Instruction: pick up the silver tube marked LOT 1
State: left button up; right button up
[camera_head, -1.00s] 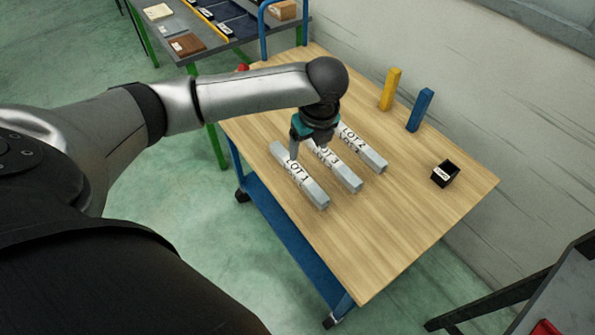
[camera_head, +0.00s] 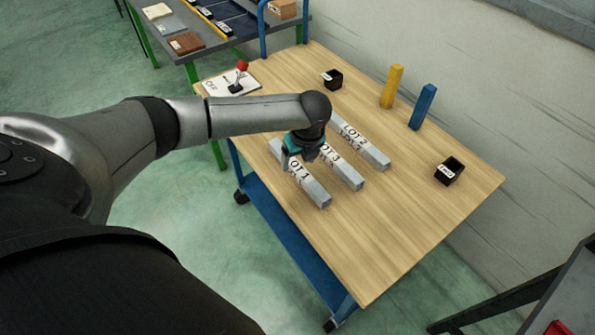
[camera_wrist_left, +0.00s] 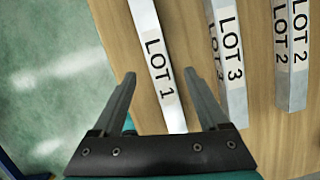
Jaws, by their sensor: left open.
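The silver tube marked LOT 1 (camera_head: 312,188) lies flat on the wooden table top, the leftmost of three like tubes. In the left wrist view the LOT 1 tube (camera_wrist_left: 154,58) runs down between my open fingers, nearer the right one. My left gripper (camera_head: 300,162) is over the tube's labelled part, and hides some of it. In the wrist view my left gripper (camera_wrist_left: 164,100) is open and empty; I cannot tell its exact height above the tube. My right gripper is not in view.
The LOT 3 tube (camera_head: 346,174) and LOT 2 tube (camera_head: 366,146) lie close beside, to the right. A yellow block (camera_head: 392,86), a blue block (camera_head: 423,106) and two black boxes (camera_head: 449,171) stand farther right and back. The table front is clear.

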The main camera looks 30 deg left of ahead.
aim_at(298, 167)
pick_arm(q)
jog(key=x, duration=0.3)
jog(key=shift+s+d+f+b, duration=0.1)
jog(key=shift+d+f+b, duration=0.1)
jog(key=shift+b, duration=0.15)
jog(key=shift+a, duration=0.1)
grip_shut()
jog(key=shift+r, duration=0.1)
dwell(0.4)
